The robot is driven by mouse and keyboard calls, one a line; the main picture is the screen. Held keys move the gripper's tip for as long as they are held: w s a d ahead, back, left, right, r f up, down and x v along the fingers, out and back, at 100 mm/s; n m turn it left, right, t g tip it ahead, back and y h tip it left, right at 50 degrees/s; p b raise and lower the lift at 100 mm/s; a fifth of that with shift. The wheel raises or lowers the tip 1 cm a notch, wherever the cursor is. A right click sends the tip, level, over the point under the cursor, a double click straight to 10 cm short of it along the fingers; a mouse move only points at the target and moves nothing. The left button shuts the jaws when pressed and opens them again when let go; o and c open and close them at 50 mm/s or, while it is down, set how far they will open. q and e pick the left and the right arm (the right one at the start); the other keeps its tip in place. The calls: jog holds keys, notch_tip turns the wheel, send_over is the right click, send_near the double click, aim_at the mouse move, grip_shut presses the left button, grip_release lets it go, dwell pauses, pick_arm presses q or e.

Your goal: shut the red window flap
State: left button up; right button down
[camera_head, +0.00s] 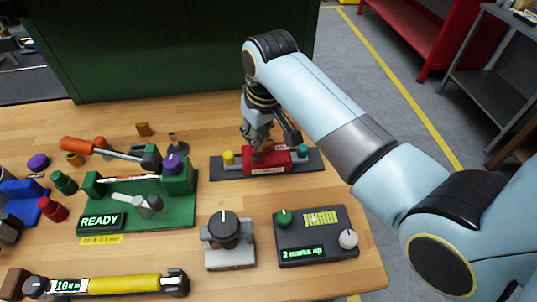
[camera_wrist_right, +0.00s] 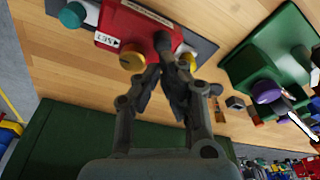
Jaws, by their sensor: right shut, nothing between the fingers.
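The red unit (camera_head: 268,162) sits on a dark base plate (camera_head: 311,160) near the far side of the bench, with a yellow knob (camera_head: 228,157) on its left and a green knob (camera_head: 302,151) on its right. My right gripper (camera_head: 257,150) points down at it, shut and empty. In the right wrist view the fingertips (camera_wrist_right: 172,52) are close together beside the red unit (camera_wrist_right: 135,25); I cannot tell whether they touch it. The gripper hides part of the red top, so the flap's angle is unclear. My left gripper is not in view.
A green fixture (camera_head: 146,207) with a READY display stands to the left. A grey knob unit (camera_head: 228,243) and a dark panel (camera_head: 320,238) stand in front. A yellow-handled tool (camera_head: 118,284) lies at the front left. A green wall (camera_head: 180,50) rises behind the bench.

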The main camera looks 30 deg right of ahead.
aim_at(259, 156)
jog(key=shift+r, duration=1.75)
